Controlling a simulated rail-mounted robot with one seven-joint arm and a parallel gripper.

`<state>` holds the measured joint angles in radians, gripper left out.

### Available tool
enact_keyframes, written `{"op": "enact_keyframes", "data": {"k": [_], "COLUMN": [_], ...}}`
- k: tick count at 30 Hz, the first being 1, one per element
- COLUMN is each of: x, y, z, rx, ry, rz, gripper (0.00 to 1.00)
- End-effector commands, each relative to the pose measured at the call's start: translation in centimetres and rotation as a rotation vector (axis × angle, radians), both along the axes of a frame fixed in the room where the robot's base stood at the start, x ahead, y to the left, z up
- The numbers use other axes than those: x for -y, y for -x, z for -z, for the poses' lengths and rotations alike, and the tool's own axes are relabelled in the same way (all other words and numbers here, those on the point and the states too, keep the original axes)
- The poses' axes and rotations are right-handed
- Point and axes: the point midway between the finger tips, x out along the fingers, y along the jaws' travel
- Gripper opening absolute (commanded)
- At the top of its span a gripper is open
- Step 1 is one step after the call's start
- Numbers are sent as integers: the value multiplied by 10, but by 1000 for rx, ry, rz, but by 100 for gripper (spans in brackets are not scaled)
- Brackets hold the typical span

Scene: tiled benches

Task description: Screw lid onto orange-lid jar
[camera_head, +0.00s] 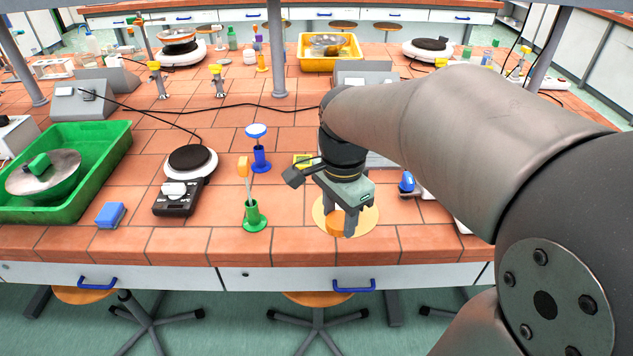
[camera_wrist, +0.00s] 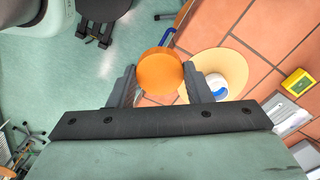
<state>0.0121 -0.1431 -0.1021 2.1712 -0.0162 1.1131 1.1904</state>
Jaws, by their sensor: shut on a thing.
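My gripper (camera_head: 340,222) is shut on an orange lid (camera_head: 335,223) above the front part of the bench. In the wrist view the round orange lid (camera_wrist: 160,72) lies flat between the two fingers (camera_wrist: 160,85). A round tan mat (camera_head: 370,219) is on the bench beneath and beside my gripper. In the wrist view a round white and blue thing (camera_wrist: 217,86) sits on this mat (camera_wrist: 232,62), partly hidden by the right finger. I cannot tell if it is the jar. The space under the lid is hidden.
A green stand with an orange-topped tool (camera_head: 254,215) and a blue stand (camera_head: 260,160) are left of my gripper. A black scale (camera_head: 176,199), a blue sponge (camera_head: 110,214) and a green tray (camera_head: 118,150) are farther left. The bench's front edge is close.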

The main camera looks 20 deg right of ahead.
Motion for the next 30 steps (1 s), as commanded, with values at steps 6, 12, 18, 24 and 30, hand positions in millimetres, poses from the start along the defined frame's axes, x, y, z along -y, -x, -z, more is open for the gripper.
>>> {"op": "enact_keyframes", "data": {"k": [6, 12, 18, 24, 30], "x": [3, 28, 61, 80, 81], "y": [-7, -59, -115, -140, -143], "z": [-1, -6, 2, 11, 13], "rx": [-2, -4, -3, 0, 2], "ry": [0, 1, 1, 1, 1], "rz": [23, 196, 401, 504, 514], "gripper": [15, 15, 15, 15, 15]}}
